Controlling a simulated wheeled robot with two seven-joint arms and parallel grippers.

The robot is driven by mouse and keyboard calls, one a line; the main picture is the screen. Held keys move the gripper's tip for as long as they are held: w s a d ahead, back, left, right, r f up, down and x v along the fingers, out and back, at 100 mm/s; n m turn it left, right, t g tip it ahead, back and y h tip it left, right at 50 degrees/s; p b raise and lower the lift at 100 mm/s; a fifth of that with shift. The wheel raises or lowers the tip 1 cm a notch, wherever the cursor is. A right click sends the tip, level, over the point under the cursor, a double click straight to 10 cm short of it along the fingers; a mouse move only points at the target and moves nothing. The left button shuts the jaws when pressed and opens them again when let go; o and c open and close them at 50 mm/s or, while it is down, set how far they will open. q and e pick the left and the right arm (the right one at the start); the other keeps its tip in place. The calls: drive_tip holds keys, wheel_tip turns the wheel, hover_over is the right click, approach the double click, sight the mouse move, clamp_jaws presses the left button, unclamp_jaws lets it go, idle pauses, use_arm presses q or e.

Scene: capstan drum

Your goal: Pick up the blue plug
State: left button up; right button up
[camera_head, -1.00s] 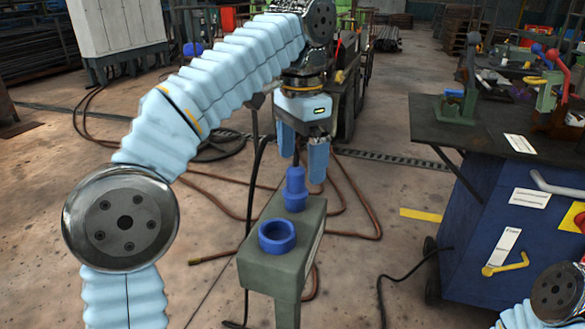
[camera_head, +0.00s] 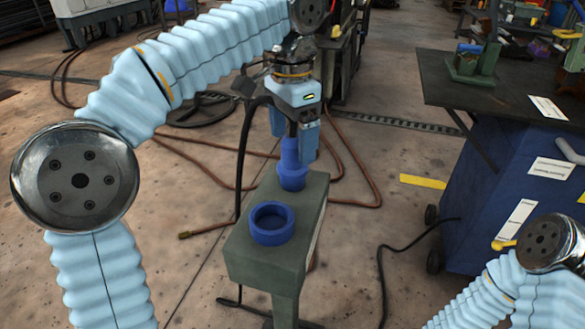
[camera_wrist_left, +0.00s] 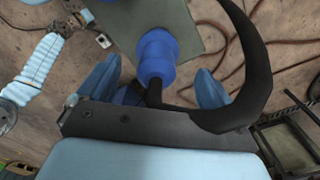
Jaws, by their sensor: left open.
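The blue plug (camera_head: 292,174) stands upright at the far end of the grey-green stand's top (camera_head: 243,262). A blue ring-shaped socket (camera_head: 271,237) is on the same top, nearer to me. My left gripper (camera_head: 293,146) is open, pointing down, with its light-blue fingers at the plug's upper part. In the left wrist view, the plug (camera_wrist_left: 157,52) shows between and slightly beyond the two spread fingers of the left gripper (camera_wrist_left: 155,88). Whether a finger touches it, I cannot tell. My right gripper is out of view.
A dark-topped blue workbench (camera_head: 490,190) with tools stands at the right. A brown hose (camera_head: 352,200) and black cables lie on the floor around the stand. A dark curved band (camera_wrist_left: 255,65) passes close to the right finger in the wrist view.

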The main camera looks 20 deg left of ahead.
sight(293, 158)
use_arm(q)
wheel_tip(293, 158, down, 5)
drive_tip(key=shift+s+d+b, duration=0.1)
drive_tip(key=shift+s+b, duration=0.05)
drive_tip(key=shift+b, duration=0.5)
drive_tip(key=c, duration=1.3)
drive_tip(key=shift+r, duration=0.1)
